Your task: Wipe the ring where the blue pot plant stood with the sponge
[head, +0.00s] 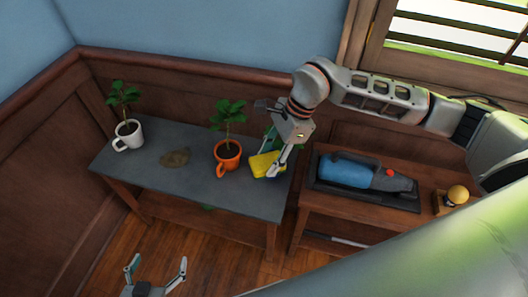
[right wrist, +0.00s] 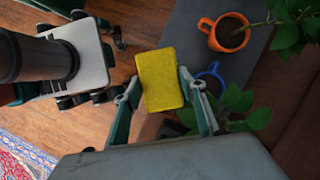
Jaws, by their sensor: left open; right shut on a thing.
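The yellow sponge (head: 263,164) is between the fingers of my right gripper (head: 281,168), which is shut on it above the right end of the grey-topped table. The sponge also shows in the right wrist view (right wrist: 161,80). A brown ring stain (head: 175,157) lies on the tabletop between the white and orange pots. The blue pot plant (right wrist: 212,74) shows partly in the right wrist view, beside the sponge; my right gripper hides most of it in the head view. My left gripper (head: 158,263) is open and empty, low in front of the table.
An orange pot plant (head: 228,156) stands between the stain and the sponge. A white pot plant (head: 128,134) stands at the table's left end. A blue handheld vacuum (head: 345,172) lies on a lower wooden stand at right, near a yellow ball (head: 457,195).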

